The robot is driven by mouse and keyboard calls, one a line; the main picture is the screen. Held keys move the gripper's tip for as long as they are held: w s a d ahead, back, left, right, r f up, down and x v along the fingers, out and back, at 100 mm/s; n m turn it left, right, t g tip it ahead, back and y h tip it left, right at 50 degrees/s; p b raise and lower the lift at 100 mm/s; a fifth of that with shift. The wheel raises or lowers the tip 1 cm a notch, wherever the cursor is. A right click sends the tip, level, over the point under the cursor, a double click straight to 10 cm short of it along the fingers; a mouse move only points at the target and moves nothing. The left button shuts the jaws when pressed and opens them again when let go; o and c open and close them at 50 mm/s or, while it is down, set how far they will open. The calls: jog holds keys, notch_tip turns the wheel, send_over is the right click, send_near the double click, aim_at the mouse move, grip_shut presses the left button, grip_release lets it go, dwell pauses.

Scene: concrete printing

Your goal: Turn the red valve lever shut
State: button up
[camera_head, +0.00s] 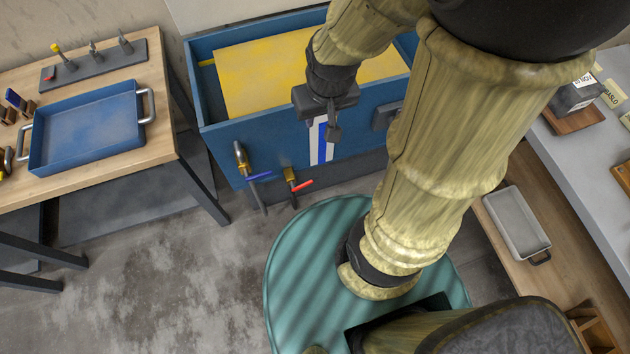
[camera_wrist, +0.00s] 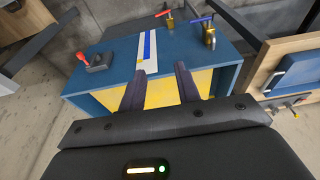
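The red valve lever (camera_head: 302,186) sits on a small brass valve (camera_head: 290,175) low on the front of the blue tank (camera_head: 230,150). It sticks out sideways to the right of the valve's downward outlet. In the wrist view the red lever (camera_wrist: 163,13) is at the top, beyond the fingertips. My gripper (camera_head: 332,130) is above and to the right of it, in front of the tank, apart from the lever. The wrist view shows my gripper (camera_wrist: 159,70) with its fingers spread and nothing between them.
A second valve with a blue lever (camera_head: 260,177) is left of the red one. A white panel with a blue stripe (camera_head: 322,150) and a grey box (camera_head: 386,115) are on the tank front. A wooden table (camera_head: 165,120) with a blue tray (camera_head: 88,130) stands left.

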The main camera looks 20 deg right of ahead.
dwell(0.3)
jog(key=m+g+y+b, duration=0.3)
jog(key=m+y+b, duration=0.2)
jog(key=m+b, duration=1.55)
send_over(308, 182)
jog(key=d+b, duration=0.3)
jog(key=d, duration=0.3)
notch_tip(308, 182, down, 47)
jog(key=n, duration=0.2)
jog(key=shift+d, duration=0.2)
jog(key=shift+a+n, duration=0.1)
jog(key=shift+n, duration=0.15)
jog(key=shift+h, duration=0.3)
jog(key=b+x, duration=0.1)
jog(key=x, duration=0.4)
jog(key=b+x, duration=0.1)
jog(key=x, duration=0.5)
jog(key=b+x, duration=0.1)
jog(key=x, duration=0.5)
jog(key=shift+w+a+b, duration=0.1)
jog(key=shift+w+b, duration=0.2)
jog(key=shift+b, duration=0.05)
grip_shut()
